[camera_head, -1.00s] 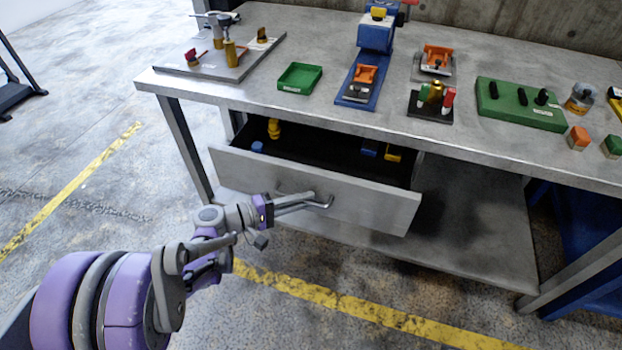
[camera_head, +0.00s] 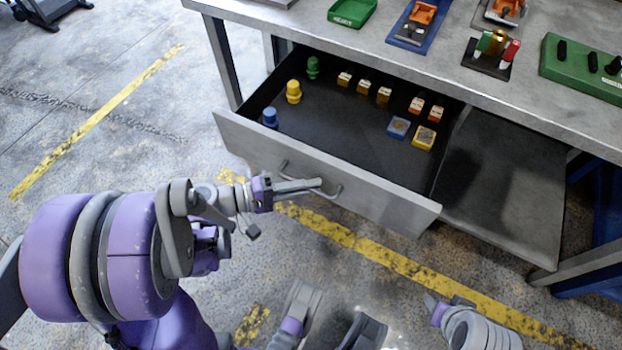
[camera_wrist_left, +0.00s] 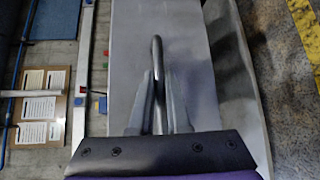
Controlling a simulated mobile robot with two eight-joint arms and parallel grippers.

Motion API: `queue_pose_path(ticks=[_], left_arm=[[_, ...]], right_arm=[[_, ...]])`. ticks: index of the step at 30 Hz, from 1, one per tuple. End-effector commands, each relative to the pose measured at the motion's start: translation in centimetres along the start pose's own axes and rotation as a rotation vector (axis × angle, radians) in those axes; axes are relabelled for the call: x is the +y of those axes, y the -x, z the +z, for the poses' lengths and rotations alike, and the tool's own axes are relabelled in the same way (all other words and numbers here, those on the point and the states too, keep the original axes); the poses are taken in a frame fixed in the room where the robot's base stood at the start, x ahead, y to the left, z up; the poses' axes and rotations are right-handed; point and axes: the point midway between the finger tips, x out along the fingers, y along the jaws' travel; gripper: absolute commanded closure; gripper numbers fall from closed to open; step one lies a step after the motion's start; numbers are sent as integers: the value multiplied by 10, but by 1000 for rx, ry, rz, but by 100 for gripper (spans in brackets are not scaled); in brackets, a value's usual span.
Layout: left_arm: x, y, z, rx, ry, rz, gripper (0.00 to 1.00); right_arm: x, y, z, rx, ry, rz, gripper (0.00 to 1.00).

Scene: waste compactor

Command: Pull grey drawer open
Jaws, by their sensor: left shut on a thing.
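The grey drawer (camera_head: 375,200) under the workbench is pulled well out, with its dark inside in view. Its curved metal handle (camera_head: 334,190) is on the front panel. My left gripper (camera_head: 318,184) is shut on the handle. In the left wrist view the two fingers (camera_wrist_left: 160,105) sit on either side of the handle bar (camera_wrist_left: 157,60), in front of the grey drawer front (camera_wrist_left: 190,60).
The drawer holds a yellow peg (camera_head: 293,92), a green peg (camera_head: 313,68), a blue peg (camera_head: 270,118) and several small blocks (camera_head: 398,127). The workbench top (camera_head: 400,72) carries a green tray (camera_head: 352,12) and tools. Floor in front is open.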

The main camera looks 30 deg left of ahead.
Motion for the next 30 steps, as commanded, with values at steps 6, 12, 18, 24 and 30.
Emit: queue_pose_path(ticks=[6,12,18,24,30], left_arm=[[0,0,0,0,0,1,100],[0,0,0,0,0,1,58],[0,0,0,0,0,0,55],[0,5,-1,3,0,0,55],[1,34,-2,7,0,0,55]], right_arm=[[0,0,0,0,0,0,50],[0,0,0,0,0,0,50],[0,0,0,0,0,0,50],[0,1,0,0,0,0,50],[0,6,-2,2,0,0,50]])
